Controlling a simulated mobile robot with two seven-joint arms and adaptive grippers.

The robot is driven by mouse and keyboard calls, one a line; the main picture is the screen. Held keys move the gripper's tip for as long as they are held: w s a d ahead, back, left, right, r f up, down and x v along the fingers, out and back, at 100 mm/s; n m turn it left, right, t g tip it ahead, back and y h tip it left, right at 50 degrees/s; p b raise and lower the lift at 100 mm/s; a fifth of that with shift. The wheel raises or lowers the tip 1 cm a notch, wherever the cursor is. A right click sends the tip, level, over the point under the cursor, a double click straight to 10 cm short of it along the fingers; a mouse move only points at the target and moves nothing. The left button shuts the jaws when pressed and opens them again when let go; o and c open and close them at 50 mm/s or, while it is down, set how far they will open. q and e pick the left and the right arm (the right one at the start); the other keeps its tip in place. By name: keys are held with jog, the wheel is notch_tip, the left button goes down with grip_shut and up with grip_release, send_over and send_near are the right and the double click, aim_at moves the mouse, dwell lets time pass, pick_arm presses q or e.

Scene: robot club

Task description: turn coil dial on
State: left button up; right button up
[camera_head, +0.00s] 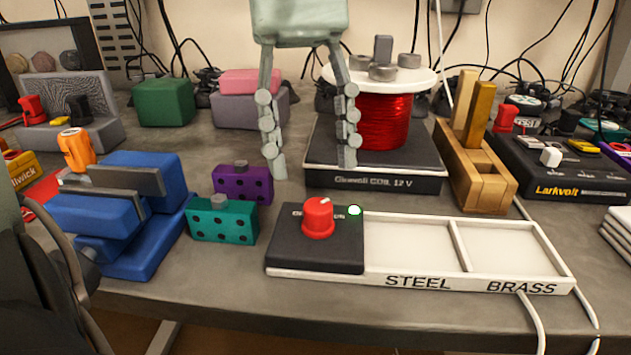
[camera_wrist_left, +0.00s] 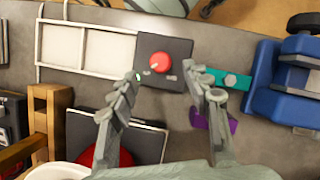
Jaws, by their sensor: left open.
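The coil dial is a red knob (camera_head: 318,218) with a white mark, on a dark control box (camera_head: 313,255) at the front of the bench. A small green lamp (camera_head: 354,210) at the box's back right corner glows. My left gripper (camera_head: 313,168) hangs from above, open and empty, with its fingers spread above and behind the dial. In the left wrist view the dial (camera_wrist_left: 160,62) appears between the two fingertips, apart from both. The red coil (camera_head: 383,120) stands on its dark base (camera_head: 375,168) behind the box. My right gripper is not in view.
A white tray (camera_head: 455,285) marked STEEL and BRASS adjoins the box on its right. A teal block (camera_head: 222,222) and a purple block (camera_head: 243,184) stand to its left, beside a blue vise (camera_head: 150,235). A wooden rack (camera_head: 476,178) stands right of the coil.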

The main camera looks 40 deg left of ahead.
pick_arm(q)
jog(key=v, duration=0.7)
dwell(0.4)
